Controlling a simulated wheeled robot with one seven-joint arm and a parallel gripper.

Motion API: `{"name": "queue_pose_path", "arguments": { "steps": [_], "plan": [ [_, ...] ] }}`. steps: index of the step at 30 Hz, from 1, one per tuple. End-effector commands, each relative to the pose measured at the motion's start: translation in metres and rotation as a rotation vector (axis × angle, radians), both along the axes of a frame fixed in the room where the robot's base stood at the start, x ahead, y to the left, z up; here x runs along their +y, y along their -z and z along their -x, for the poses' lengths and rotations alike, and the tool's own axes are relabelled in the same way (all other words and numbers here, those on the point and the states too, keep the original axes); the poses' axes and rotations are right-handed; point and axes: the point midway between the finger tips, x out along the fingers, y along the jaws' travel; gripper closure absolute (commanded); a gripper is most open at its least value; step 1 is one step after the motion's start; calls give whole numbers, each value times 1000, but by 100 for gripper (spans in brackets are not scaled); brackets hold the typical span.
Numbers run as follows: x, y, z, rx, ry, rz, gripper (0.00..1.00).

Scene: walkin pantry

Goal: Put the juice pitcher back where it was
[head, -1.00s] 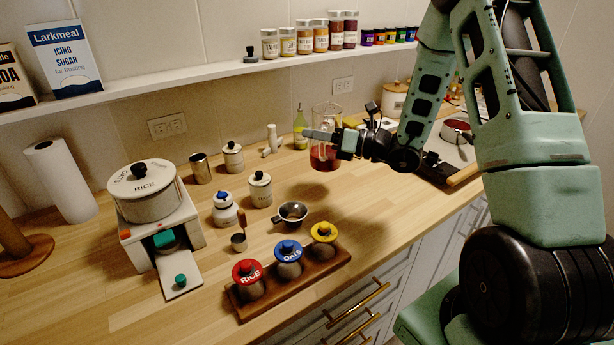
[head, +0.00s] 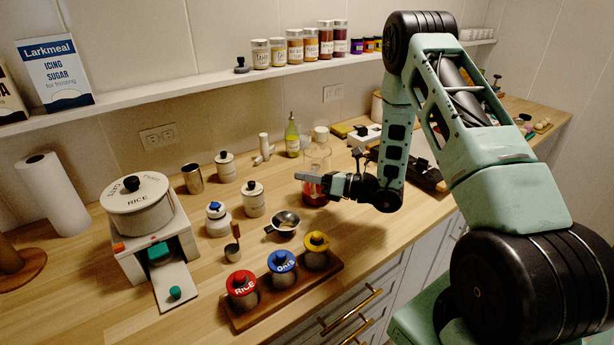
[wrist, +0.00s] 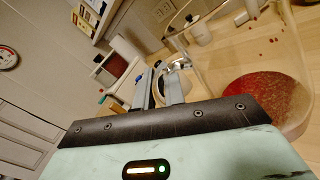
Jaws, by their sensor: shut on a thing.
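The juice pitcher (head: 317,157) is clear, with red juice in the bottom, and looks upright in the head view. It stands at or just above the counter right of the canisters; I cannot tell whether its base touches. In the wrist view the pitcher (wrist: 287,60) fills the right side, with the red juice low in it. My gripper (head: 312,179) is at the pitcher's side, with its fingers crossing in front of it, and is shut on it. The exact contact is hidden. The fingers also show in the wrist view (wrist: 162,88).
A metal cup (head: 284,224) and white canisters (head: 253,200) are to the left. A wooden rack (head: 332,267) with colour-lidded jars is in front. Bare counter lies between rack and pitcher.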

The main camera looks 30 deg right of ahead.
Motion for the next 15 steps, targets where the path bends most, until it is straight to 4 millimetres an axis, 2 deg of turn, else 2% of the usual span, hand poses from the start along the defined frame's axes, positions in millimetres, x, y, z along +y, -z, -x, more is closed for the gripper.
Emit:
{"name": "queue_pose_path", "arguments": {
  "steps": [8, 9, 10, 15],
  "plan": [
    [-1, 4, 0, -3, 1, 0, 100],
    [-1, 3, 0, 0, 1, 0, 78],
    [-1, 3, 0, 0, 1, 0, 69],
    [0, 3, 0, 1, 1, -1, 67]
  ]
}}
